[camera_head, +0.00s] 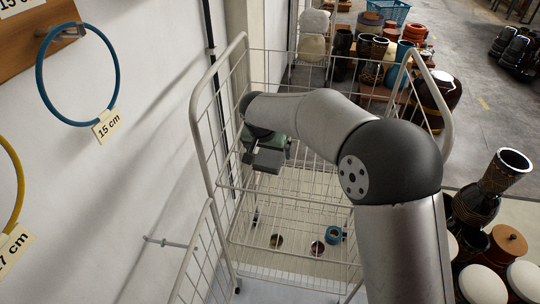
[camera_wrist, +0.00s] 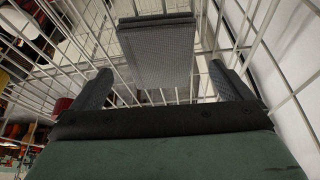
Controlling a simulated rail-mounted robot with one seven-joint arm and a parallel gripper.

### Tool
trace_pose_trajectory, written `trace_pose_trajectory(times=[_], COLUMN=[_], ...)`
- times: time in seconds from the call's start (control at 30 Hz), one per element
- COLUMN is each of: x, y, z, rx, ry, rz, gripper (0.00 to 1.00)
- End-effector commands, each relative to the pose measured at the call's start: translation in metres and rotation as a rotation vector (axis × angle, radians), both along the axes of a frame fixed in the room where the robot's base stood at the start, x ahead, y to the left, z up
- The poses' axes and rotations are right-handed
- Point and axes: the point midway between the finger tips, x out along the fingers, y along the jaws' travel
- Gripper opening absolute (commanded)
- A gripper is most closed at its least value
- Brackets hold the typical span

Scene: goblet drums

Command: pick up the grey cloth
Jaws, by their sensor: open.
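The grey cloth (camera_wrist: 158,52) shows in the wrist view as a folded, textured panel with a thicker band along its upper edge. It is ahead of my gripper (camera_wrist: 160,70), between the lines of the two fingers, with visible gaps to both sides. The fingers are apart and hold nothing. In the head view my gripper (camera_head: 266,150) is inside the white wire cart, near its left side. Grey parts show there at its end, but I cannot tell cloth from fingers.
The white wire cart (camera_head: 247,125) has mesh sides around my gripper. Small round items, one a blue ring (camera_head: 335,235), lie at the cart's bottom. A white wall with a blue hoop (camera_head: 42,88) stands left. Drums (camera_head: 482,190) crowd the right.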

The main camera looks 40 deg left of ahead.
Motion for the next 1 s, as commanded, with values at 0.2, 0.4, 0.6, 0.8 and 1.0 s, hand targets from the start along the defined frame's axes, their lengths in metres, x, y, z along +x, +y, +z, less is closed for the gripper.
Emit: trace_pose_trajectory(times=[0.2, 0.4, 0.6, 0.8, 1.0], x=[0.012, 0.014, 0.013, 0.013, 0.013], y=[0.003, 0.004, 0.004, 0.004, 0.004], z=[-0.024, -0.028, -0.028, -0.027, -0.026], rx=[0.0, 0.0, 0.0, 0.0, 0.001], ry=[0.0, -0.001, 0.0, -0.001, -0.001], rz=[0.0, 0.0, 0.0, 0.0, 0.0], gripper=[0.98, 0.98, 0.65, 0.5, 0.5])
